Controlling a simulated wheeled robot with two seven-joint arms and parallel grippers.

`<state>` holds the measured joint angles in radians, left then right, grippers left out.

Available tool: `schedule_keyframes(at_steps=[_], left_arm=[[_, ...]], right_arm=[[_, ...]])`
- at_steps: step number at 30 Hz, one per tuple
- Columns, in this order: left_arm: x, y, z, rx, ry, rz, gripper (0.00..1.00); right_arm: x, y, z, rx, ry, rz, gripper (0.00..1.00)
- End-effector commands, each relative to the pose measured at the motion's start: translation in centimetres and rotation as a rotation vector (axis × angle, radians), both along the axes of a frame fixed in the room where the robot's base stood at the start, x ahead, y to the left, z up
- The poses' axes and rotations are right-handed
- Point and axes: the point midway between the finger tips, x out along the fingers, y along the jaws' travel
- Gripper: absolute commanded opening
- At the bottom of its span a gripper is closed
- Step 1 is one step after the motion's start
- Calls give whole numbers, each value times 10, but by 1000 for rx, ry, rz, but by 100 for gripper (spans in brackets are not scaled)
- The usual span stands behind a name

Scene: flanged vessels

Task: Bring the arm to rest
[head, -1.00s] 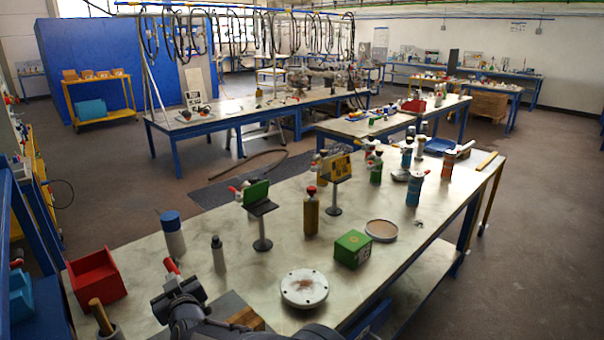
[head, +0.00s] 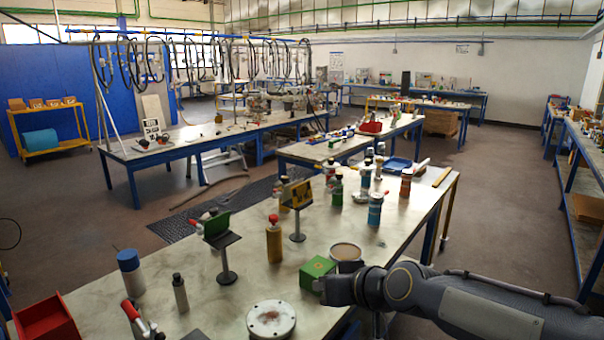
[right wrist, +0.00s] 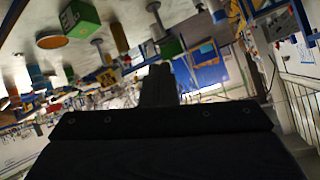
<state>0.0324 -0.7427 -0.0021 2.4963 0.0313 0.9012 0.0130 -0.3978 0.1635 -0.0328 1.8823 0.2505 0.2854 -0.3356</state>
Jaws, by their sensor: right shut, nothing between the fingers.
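My right arm comes in from the right in the head view, with its dark gripper (head: 326,288) over the near edge of the workbench (head: 215,300). The gripper looks just in front of the green box (head: 317,272); I cannot tell the gap between them. In the right wrist view the fingers (right wrist: 158,82) are together with nothing held. That view looks tilted, with the benches at an angle across it. My left gripper is not in view.
A round flanged lid (head: 271,320) lies on the near bench. A red bin (head: 45,322), a white bottle with a blue cap (head: 130,272) and a stand with a green plate (head: 222,240) are to its left. Open floor (head: 500,215) lies right of the bench.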

Motion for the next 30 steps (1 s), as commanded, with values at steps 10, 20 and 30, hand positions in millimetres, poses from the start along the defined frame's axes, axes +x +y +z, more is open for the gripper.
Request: schedule_keyframes(at_steps=[10,20,30], left_arm=[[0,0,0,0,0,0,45],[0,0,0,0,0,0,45],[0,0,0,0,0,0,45]], right_arm=[[-188,-142,-55,2,341,-244,0],[-270,-162,-101,-8,503,-376,0],[-271,-162,-102,-8,505,-376,0]])
